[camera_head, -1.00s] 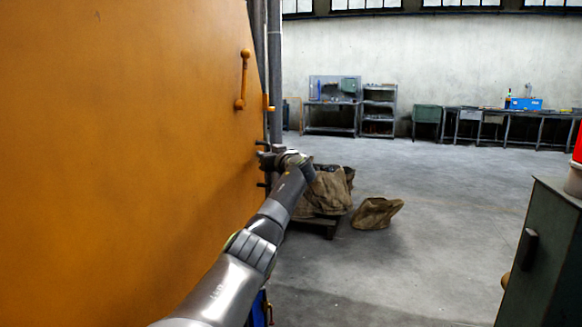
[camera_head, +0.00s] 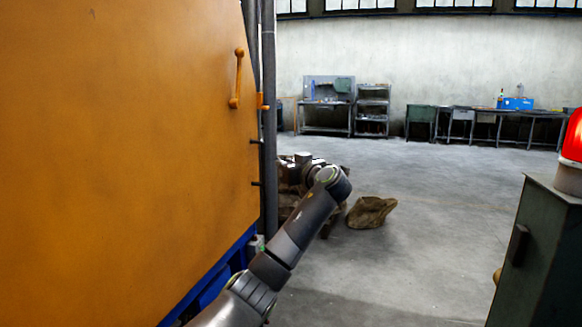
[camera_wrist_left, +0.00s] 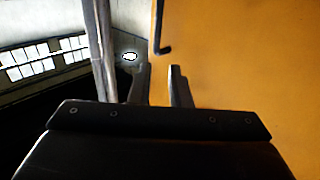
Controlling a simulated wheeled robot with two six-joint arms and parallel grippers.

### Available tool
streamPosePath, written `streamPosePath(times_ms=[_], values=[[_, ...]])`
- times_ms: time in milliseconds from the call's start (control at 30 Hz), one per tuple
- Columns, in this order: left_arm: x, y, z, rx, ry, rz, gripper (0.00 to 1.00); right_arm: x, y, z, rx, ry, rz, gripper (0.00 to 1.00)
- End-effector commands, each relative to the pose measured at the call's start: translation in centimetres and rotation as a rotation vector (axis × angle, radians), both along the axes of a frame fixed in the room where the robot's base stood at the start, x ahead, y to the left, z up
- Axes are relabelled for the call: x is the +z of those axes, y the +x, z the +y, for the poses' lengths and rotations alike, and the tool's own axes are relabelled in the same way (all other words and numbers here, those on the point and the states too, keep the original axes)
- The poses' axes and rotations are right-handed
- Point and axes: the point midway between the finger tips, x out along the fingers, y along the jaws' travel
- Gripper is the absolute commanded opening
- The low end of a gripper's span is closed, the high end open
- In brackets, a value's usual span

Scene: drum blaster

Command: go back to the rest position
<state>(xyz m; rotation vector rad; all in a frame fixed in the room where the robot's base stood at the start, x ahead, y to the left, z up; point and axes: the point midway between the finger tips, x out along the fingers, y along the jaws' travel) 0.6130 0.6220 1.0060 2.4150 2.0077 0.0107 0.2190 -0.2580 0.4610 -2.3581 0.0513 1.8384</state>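My left arm comes in from the bottom and reaches forward. My left gripper (camera_head: 292,168) is at its far end, small and partly hidden by the wrist, in front of the brown sacks. In the left wrist view, the left gripper's two fingers (camera_wrist_left: 160,88) stand apart with nothing seen between them. The large orange panel (camera_head: 110,150) with its orange handle (camera_head: 238,78) fills the left side; the gripper appears to the right of it. My right gripper is not in view.
Dark vertical pipes (camera_head: 268,110) run along the panel's edge. Brown sacks lie on the floor, one (camera_head: 371,212) by itself. A green cabinet (camera_head: 545,260) with a lit red lamp (camera_head: 573,135) stands at the right. Workbenches (camera_head: 475,115) line the back wall. The middle floor is open.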

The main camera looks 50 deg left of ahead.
Motion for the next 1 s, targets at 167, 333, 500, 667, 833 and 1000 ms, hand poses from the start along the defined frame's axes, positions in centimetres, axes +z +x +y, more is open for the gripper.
streamPosePath(times_ms=[167, 333, 500, 667, 833, 1000], values=[[0.0, -0.2, -1.7, -0.002, -0.001, -0.001, 0.17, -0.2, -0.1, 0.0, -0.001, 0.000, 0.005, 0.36], [0.0, -0.3, -2.0, -0.001, 0.000, 0.000, 0.17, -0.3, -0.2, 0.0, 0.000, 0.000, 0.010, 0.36], [0.0, -0.3, -2.0, -0.001, 0.000, 0.000, 0.17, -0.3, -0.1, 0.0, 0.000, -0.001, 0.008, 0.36], [0.0, -0.3, -1.9, -0.001, 0.000, 0.000, 0.17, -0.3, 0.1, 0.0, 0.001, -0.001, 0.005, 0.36], [-0.2, -0.3, -2.0, -0.004, -0.001, 0.003, 0.17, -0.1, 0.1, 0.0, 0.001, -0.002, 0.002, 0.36], [-5.2, 0.5, -3.2, -0.069, -0.036, 0.101, 0.17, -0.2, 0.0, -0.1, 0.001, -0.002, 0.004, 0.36]])
